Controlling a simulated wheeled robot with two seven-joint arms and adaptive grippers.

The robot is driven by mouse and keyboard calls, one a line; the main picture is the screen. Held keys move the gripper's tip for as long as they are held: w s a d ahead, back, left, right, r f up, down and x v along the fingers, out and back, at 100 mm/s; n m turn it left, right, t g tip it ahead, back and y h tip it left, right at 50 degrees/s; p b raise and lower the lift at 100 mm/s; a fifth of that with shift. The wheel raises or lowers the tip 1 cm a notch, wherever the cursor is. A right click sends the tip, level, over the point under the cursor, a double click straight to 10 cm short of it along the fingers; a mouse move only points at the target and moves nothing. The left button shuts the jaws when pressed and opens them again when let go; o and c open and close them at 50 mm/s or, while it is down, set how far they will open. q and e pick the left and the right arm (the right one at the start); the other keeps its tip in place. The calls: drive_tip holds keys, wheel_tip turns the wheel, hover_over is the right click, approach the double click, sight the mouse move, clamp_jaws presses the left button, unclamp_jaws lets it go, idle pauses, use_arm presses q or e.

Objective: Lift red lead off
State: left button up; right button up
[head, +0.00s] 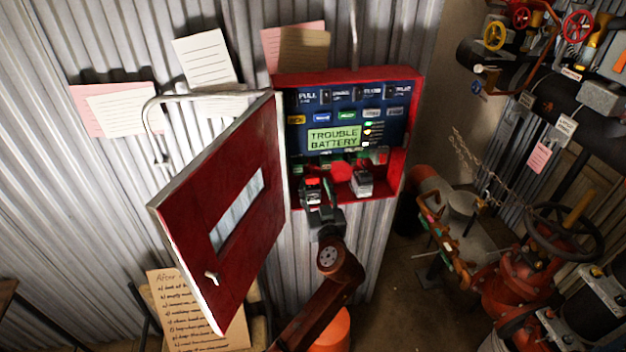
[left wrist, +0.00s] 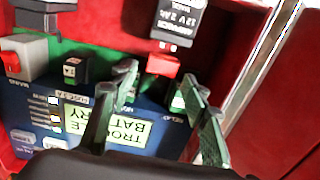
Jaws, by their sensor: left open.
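The red lead's connector (left wrist: 163,65) shows in the left wrist view as a small red block at the end of a dark battery (left wrist: 178,20) marked 12V. My left gripper (left wrist: 158,80) is open, with its two green-grey fingers on either side of the red connector and a little short of it. I cannot tell whether a finger touches it. In the head view my left gripper (head: 318,200) reaches into the lower left of the red cabinet (head: 398,150), partly hiding that battery. My right gripper is not in view.
The red cabinet door (head: 190,205) hangs open to the left, close to my left arm. A second battery (head: 362,183) stands on the cabinet floor at right. A blue panel reads "TROUBLE BATTERY" (head: 334,138). Red pipework and a valve wheel (head: 560,232) stand at right.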

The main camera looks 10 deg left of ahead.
use_arm(q)
drive_tip(key=v, duration=0.7)
drive_tip(key=shift+s+r, duration=0.1)
drive_tip(key=shift+s, duration=0.05)
